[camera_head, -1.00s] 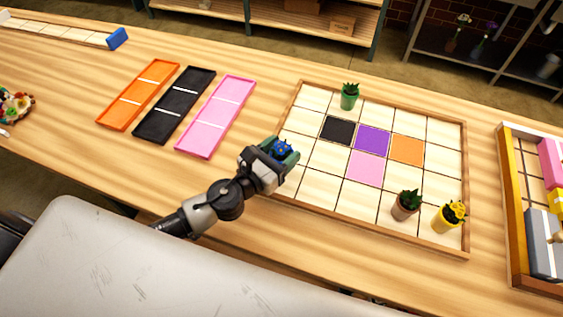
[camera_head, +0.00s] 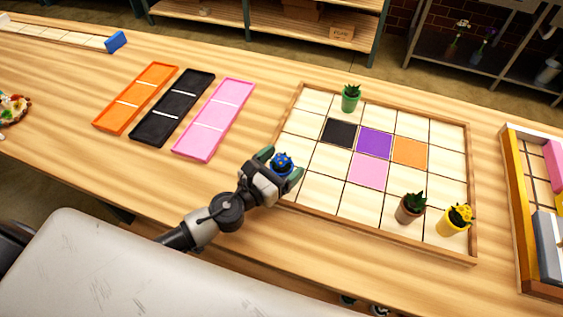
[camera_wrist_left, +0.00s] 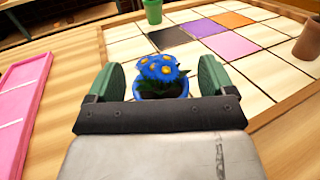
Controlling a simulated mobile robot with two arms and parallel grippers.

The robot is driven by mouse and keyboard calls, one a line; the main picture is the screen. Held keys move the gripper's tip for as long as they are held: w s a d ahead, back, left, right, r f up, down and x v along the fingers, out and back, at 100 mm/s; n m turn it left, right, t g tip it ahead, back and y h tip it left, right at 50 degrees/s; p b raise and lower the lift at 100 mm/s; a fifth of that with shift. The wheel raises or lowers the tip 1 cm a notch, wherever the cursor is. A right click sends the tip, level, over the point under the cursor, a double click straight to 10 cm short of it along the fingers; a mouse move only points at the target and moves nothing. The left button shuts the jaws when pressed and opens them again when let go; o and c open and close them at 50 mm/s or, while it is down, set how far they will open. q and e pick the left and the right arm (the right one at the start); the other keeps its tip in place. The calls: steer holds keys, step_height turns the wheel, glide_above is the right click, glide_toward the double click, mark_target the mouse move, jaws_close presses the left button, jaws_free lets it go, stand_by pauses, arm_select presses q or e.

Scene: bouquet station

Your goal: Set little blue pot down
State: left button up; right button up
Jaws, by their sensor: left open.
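The little blue pot (camera_wrist_left: 163,92) with blue, yellow-centred flowers is upright between the fingers of my left gripper (camera_wrist_left: 160,85) in the left wrist view. The green fingers are open, with a gap on both sides of the pot. In the head view the blue pot (camera_head: 282,162) and my left gripper (camera_head: 279,164) are at the left edge of the framed grid board (camera_head: 321,200). The gripper's body hides the base of the pot, so I cannot tell exactly which cell it stands on. My right gripper is not in view.
On the board are a green pot (camera_head: 350,103) at the back, and a brown pot (camera_head: 409,212) and a yellow pot (camera_head: 452,224) at front right. Pink (camera_head: 214,120), black (camera_head: 172,108) and orange (camera_head: 135,99) trays lie left. A wooden crate (camera_head: 522,225) stands right.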

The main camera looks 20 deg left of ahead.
arm_select(q)
steer(key=shift+r, duration=0.2)
steer(key=b+v, duration=0.1)
steer(key=v, duration=0.2)
steer(key=b+v, duration=0.2)
steer(key=v, duration=0.2)
steer(key=b+v, duration=0.1)
steer(key=v, duration=0.2)
steer(key=shift+s+a+f, duration=0.1)
steer(key=shift+s+f, duration=0.15)
steer(key=shift+s+a+r+b, duration=0.15)
steer(key=shift+s+a+b, duration=0.05)
steer(key=shift+s+b, duration=0.3)
steer(key=shift+s+a+r, duration=0.1)
steer(key=shift+s+r, duration=0.05)
